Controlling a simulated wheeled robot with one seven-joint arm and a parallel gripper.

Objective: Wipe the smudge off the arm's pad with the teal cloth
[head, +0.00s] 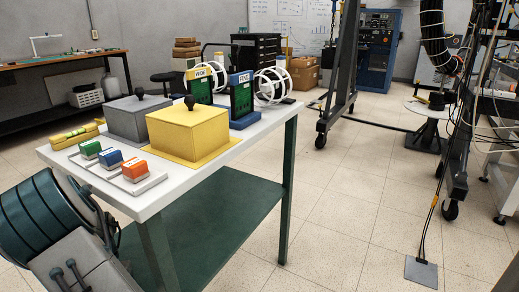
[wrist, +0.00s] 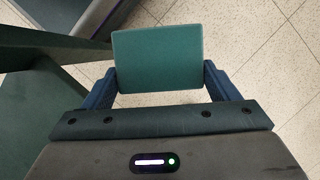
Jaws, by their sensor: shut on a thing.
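My gripper (wrist: 157,76) shows in the wrist view with its two blue fingers on either side of the teal cloth (wrist: 158,57). It is shut on the cloth, which looks like a flat, stiff rectangle held over the tiled floor. The gripper's fingers and the cloth cannot be made out in the head view. A flat grey pad (head: 421,271) lies on the floor at the lower right of the head view, with thin cables running to it. I cannot tell whether it is the arm's pad. I can make out no smudge in either view.
A white-topped table (head: 210,170) with a green lower shelf stands left of centre. It bears a yellow box (head: 187,132), a grey box (head: 139,117) and small coloured blocks. A dark wheeled stand (head: 341,85) and hanging cables are behind and right. The floor between is open.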

